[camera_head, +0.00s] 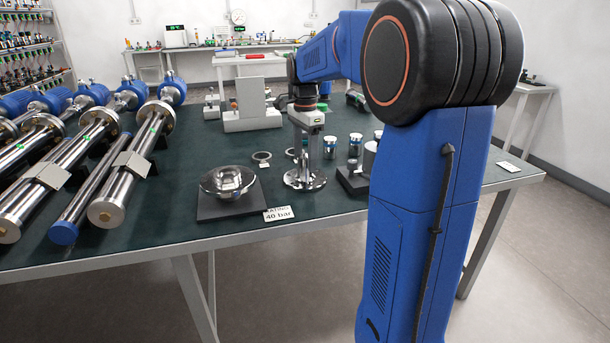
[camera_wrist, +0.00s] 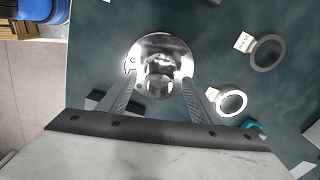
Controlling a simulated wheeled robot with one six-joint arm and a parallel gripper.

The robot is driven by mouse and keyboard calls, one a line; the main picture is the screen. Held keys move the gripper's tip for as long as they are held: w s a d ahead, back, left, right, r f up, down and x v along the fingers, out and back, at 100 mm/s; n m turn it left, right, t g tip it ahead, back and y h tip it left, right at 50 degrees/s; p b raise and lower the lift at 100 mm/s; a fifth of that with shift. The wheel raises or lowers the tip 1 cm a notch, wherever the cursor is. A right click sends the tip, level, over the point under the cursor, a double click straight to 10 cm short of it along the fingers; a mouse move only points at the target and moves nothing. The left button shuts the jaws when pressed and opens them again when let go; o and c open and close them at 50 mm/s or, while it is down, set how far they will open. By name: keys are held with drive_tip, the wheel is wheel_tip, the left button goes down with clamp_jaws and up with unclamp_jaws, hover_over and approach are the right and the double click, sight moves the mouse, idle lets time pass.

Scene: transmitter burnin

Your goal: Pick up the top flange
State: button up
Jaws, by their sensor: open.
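A shiny metal flange (camera_head: 305,181) with a round disc base and a raised centre stands on the green table top. It also shows in the wrist view (camera_wrist: 150,48), at the top centre. My gripper (camera_head: 308,163) points down directly over it. In the wrist view my two fingers (camera_wrist: 159,84) are apart, one on each side of the flange's raised centre, with nothing seen gripped. I cannot tell whether they touch it. A second shiny round flange-like part (camera_head: 228,181) lies on a dark square plate to the left. Which one is the top flange is not marked.
A "40 bar" label (camera_head: 278,214) is at the table's front edge. Metal rings (camera_wrist: 267,52) lie beside the flange. Small cylinders (camera_head: 355,145) and a dark fixture (camera_head: 352,180) stand to its right. Long metal tubes (camera_head: 130,175) fill the left. A grey block device (camera_head: 252,107) stands behind.

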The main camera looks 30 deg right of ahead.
drive_tip(key=shift+f, duration=0.75)
drive_tip(key=shift+c, duration=0.2)
clamp_jaws()
drive_tip(key=shift+r, duration=0.1)
